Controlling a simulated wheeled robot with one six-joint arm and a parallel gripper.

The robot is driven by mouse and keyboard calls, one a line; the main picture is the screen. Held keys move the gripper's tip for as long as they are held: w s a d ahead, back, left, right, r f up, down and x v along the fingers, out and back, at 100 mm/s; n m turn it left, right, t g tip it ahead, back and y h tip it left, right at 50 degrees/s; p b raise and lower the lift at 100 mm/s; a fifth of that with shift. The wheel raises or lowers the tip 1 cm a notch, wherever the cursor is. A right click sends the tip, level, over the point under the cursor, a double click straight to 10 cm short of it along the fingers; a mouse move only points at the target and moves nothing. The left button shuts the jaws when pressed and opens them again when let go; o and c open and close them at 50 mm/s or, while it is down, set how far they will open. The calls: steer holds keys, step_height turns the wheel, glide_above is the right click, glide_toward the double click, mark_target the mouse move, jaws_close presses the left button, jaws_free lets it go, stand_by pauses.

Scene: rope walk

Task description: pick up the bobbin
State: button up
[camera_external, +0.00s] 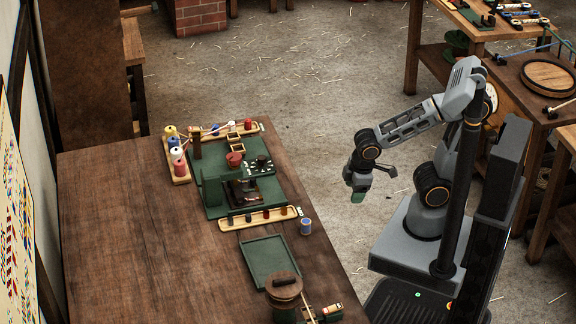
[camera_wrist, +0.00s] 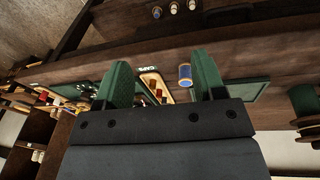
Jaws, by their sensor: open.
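A blue bobbin with pale ends (camera_external: 305,226) stands upright on the brown table near its right edge, beside the end of a wooden peg rack. In the wrist view the bobbin (camera_wrist: 185,75) shows beyond my fingers, between them in the picture and closer to the right one. My gripper (camera_external: 358,196) hangs off the table's right side, above the floor, up and to the right of the bobbin. Its green fingers (camera_wrist: 163,68) are spread with nothing between them.
The wooden peg rack (camera_external: 258,218) lies left of the bobbin. A green board (camera_external: 215,205) with small parts lies behind it. The table's left part (camera_external: 130,240) is clear.

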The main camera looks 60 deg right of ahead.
steer(key=s+a+f+n+h+b, duration=0.2)
steer(key=s+a+f+n+b, duration=0.15)
steer(key=f+n, duration=0.35)
steer(key=n+t+b, duration=0.3)
steer(key=n+t, duration=0.8)
steer(key=n, duration=0.9)
glide_toward(310, 226)
steer(key=b+x, duration=0.1)
steer(key=x, duration=0.5)
steer(key=shift+w+f+b, duration=0.1)
steer(key=shift+w+b, duration=0.2)
steer(key=shift+b, duration=0.1)
steer(key=b+x, duration=0.1)
steer(key=x, duration=0.3)
steer(key=shift+s+d, duration=0.1)
steer(key=shift+w+f, duration=0.2)
steer(key=shift+w, duration=0.45)
